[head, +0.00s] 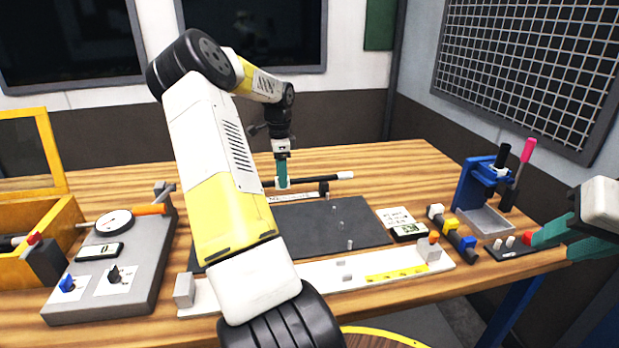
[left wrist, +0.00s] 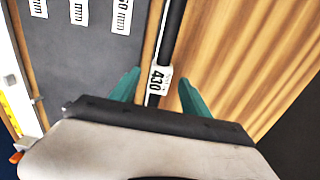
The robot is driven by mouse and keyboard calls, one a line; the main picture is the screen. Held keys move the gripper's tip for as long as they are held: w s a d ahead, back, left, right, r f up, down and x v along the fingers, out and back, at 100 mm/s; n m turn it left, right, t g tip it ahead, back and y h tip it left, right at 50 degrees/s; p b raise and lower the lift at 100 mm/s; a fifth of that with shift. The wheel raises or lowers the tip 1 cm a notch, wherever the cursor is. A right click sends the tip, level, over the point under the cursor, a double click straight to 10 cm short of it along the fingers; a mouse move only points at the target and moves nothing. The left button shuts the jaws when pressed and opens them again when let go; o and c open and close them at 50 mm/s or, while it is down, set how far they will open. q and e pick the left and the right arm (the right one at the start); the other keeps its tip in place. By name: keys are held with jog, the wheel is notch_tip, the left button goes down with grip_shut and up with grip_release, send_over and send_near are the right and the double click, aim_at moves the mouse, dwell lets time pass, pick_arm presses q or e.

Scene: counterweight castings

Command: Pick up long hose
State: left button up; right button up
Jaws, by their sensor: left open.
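The long hose (head: 315,180) is a thin black tube with a white end, lying across the back of the table behind the dark mat. In the left wrist view the hose (left wrist: 173,38) carries a white tag (left wrist: 158,80) reading 430. My left gripper (head: 283,172) points down over the hose. In the left wrist view its teal fingers (left wrist: 157,95) are open, one on each side of the hose near the tag, not closed on it. My right gripper (head: 562,238) is at the right edge, partly cut off, far from the hose; its opening is unclear.
A dark mat (head: 350,225) lies mid-table behind a white strip (head: 315,280). A grey panel with a dial (head: 120,270) and a yellow box (head: 60,225) stand left. A blue stand (head: 475,190), a rod with coloured blocks (head: 452,232) and small parts are right.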

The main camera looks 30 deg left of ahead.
pick_arm(q)
jog(key=shift+f, duration=0.45)
jog(key=shift+c, duration=0.2)
grip_shut()
jog(key=shift+r, duration=0.1)
